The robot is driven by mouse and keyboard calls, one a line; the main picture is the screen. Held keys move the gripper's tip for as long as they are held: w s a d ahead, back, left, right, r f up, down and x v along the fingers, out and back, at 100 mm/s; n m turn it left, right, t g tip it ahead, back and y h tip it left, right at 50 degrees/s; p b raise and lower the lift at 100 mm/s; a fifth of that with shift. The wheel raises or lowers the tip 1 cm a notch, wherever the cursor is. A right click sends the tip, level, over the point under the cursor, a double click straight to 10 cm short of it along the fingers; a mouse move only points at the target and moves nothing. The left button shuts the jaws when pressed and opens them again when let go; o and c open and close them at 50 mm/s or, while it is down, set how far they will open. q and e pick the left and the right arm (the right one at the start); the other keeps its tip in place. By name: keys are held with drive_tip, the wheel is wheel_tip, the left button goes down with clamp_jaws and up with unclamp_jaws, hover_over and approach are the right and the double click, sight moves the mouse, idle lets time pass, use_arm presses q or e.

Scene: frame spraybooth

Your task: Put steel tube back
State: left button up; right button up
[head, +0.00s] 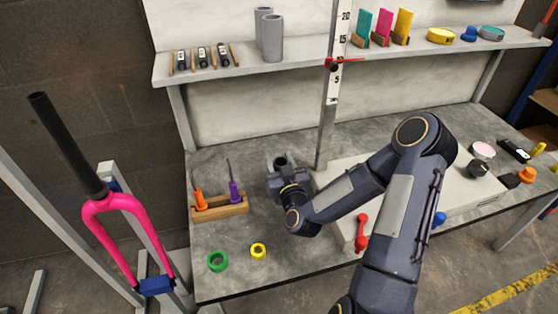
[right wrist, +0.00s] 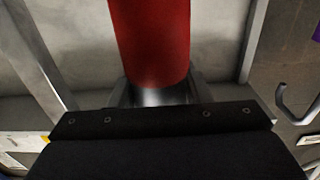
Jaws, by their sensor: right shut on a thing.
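My right gripper (head: 284,176) is over the rear left of the bench, and its fingers are largely hidden by the wrist in the head view. A dark, hollow, round opening (head: 281,160) shows at its jaws. In the right wrist view, a red cylinder (right wrist: 153,40) with a bare silver end (right wrist: 160,97) sits between the fingers. The gripper is shut on it. I cannot tell whether this is the steel tube. Two grey tubes (head: 272,40) stand upright on the shelf. My left gripper is out of view.
A wooden holder (head: 232,210) with orange- and purple-handled picks is left of the gripper. A green ring (head: 217,261) and a yellow ring (head: 258,251) lie in front. A vertical ruler (head: 331,100) rises behind. A pink fork (head: 120,215) stands at left.

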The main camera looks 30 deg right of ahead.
drive_tip(key=o, duration=1.3)
drive_tip(key=shift+s, duration=0.1)
drive_tip(key=s+a+r+g+y, duration=0.2)
drive_tip(key=s+a+g, duration=0.1)
drive_tip(key=s, duration=0.6)
drive_tip(key=s+a+r+g+y+b, duration=0.1)
drive_tip(key=s+a+r+g+y, duration=0.2)
drive_tip(key=s, duration=0.7)
drive_tip(key=s+a+r+n+g+y, duration=0.1)
drive_tip(key=s+a+g, duration=0.4)
drive_tip(key=s, duration=0.5)
drive_tip(key=shift+s+r+g+y, duration=0.2)
drive_tip(key=shift+r+g+y, duration=0.2)
drive_tip(key=shift+r+y, duration=0.6)
drive_tip(key=shift+f, duration=0.15)
wheel_tip(320, 180, up, 21)
drive_tip(key=p, duration=2)
drive_tip(key=shift+f, duration=0.2)
